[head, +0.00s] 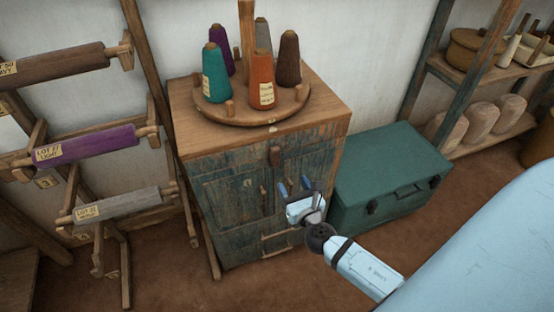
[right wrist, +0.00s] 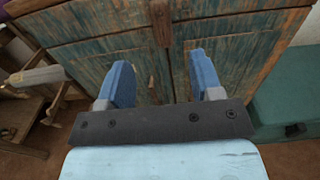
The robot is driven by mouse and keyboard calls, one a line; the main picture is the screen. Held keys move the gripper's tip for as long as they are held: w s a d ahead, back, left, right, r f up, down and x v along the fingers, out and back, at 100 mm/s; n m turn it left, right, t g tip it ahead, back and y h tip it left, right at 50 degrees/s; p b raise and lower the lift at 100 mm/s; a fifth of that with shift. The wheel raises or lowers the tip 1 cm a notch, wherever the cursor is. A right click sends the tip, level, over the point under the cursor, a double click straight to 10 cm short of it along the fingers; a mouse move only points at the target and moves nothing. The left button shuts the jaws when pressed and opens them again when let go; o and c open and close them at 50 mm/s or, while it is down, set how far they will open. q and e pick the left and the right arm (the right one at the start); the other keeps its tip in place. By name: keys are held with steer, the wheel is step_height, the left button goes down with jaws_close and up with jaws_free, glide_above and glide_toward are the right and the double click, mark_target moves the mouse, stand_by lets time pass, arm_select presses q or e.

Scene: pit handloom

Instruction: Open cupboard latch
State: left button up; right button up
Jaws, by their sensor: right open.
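The cupboard (head: 222,200) has worn blue-green double doors and a wooden top. A small wooden latch (head: 274,156) sits upright at the top middle of the doors; it also shows in the right wrist view (right wrist: 160,22), spanning the seam. A thin wooden door handle (head: 263,195) is below it, also seen in the right wrist view (right wrist: 152,86). My right gripper (head: 294,186) is open and empty in front of the doors, below the latch. In the right wrist view its blue fingers (right wrist: 160,64) point at the doors, the latch beyond and between them. My left gripper is not in view.
A round wooden stand (head: 240,117) with several yarn cones is on the cupboard top. A green trunk (head: 390,172) stands close at the right. A rack with yarn rolls (head: 100,145) is at the left. Shelves (head: 490,130) stand at the back right.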

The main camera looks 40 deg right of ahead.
mark_target(276, 154)
steer(key=x, duration=1.2)
steer(key=shift+w+p, duration=0.25)
steer(key=shift+p, duration=0.15)
steer(key=c, duration=0.9)
